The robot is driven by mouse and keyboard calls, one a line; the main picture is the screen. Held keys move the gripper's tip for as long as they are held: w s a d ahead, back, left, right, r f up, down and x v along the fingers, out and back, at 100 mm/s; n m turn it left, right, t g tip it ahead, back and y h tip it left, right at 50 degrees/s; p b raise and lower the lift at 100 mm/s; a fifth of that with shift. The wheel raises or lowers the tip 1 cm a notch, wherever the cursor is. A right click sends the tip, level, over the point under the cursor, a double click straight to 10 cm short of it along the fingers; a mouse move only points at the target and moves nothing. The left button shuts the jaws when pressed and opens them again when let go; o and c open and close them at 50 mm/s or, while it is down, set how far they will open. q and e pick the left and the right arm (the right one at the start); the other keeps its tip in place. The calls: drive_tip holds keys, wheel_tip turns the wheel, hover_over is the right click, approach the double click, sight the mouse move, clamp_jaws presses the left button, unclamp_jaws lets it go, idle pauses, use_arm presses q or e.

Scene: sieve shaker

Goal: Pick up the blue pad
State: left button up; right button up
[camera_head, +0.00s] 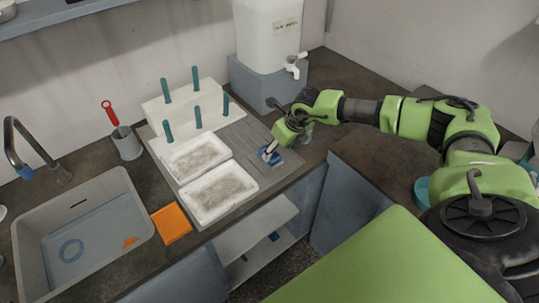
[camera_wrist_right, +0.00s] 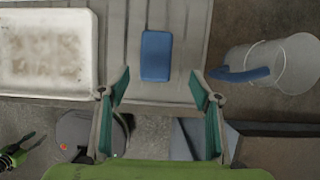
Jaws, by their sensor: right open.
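The blue pad (camera_head: 275,160) lies flat on the right part of a grey ribbed draining board (camera_head: 245,133). In the right wrist view the pad (camera_wrist_right: 156,56) shows whole, a plain rectangle lengthwise in the picture. My right gripper (camera_head: 268,153) is over the pad in the head view and hides part of it. In the right wrist view my right gripper (camera_wrist_right: 159,88) is open and empty, its two teal-lined fingers apart, with the pad beyond and between their tips. A green and black part, apparently my left gripper (camera_wrist_right: 22,150), shows at the lower left; its jaws are unclear.
White trays with sandy residue (camera_head: 217,193) lie left of the pad. A white pegged rack (camera_head: 185,110), an orange pad (camera_head: 171,224) and a sink (camera_head: 80,240) are further left.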

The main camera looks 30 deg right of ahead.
sight(273, 156)
drive_tip(key=shift+w+a+f, duration=0.1)
drive_tip(key=shift+f, duration=0.1)
drive_tip(key=x, duration=0.1)
drive_tip(key=p+x, duration=0.1)
drive_tip(key=x, duration=0.1)
drive_tip(key=p+x, duration=0.1)
drive_tip(key=x, duration=0.1)
drive_tip(key=shift+a, duration=0.3)
drive_tip(key=shift+r, duration=0.1)
drive_tip(key=c, duration=1.2)
